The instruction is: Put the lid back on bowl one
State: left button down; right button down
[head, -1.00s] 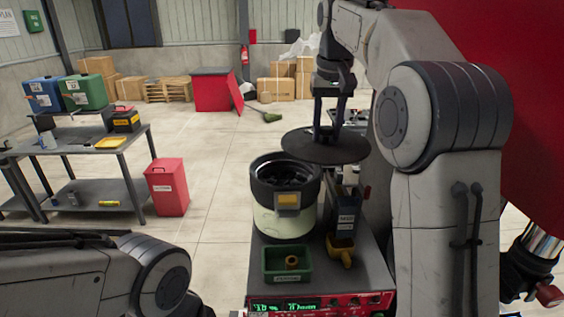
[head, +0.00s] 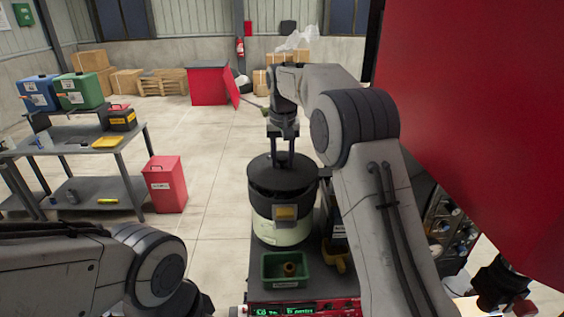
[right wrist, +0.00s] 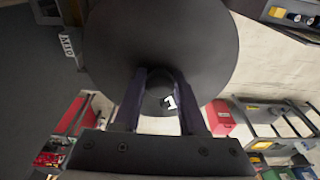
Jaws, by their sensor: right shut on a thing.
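The dark round lid (head: 262,178) is over bowl one (head: 283,228), a pale cylinder with a dark upper rim and a yellowish label on its front. My right gripper (head: 281,160) points down and is shut on the lid's knob. The lid roughly lines up with the rim; I cannot tell whether it touches or is seated. The lid hides the bowl's inside. Only a left arm link shows, not the left gripper.
A green tray (head: 270,280) with a yellowish ring-shaped part stands in front of the bowl, above a red control box (head: 335,307). A dark bin with a yellow part (head: 343,262) is close at right. A red bin (head: 165,185) and workbench (head: 70,145) stand left.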

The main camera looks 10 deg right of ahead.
notch_tip(320, 180, down, 2)
jog(key=shift+p, duration=0.4)
jog(key=shift+f, duration=0.2)
jog(key=shift+f, duration=0.1)
jog(key=shift+c, duration=2.3)
grip_release()
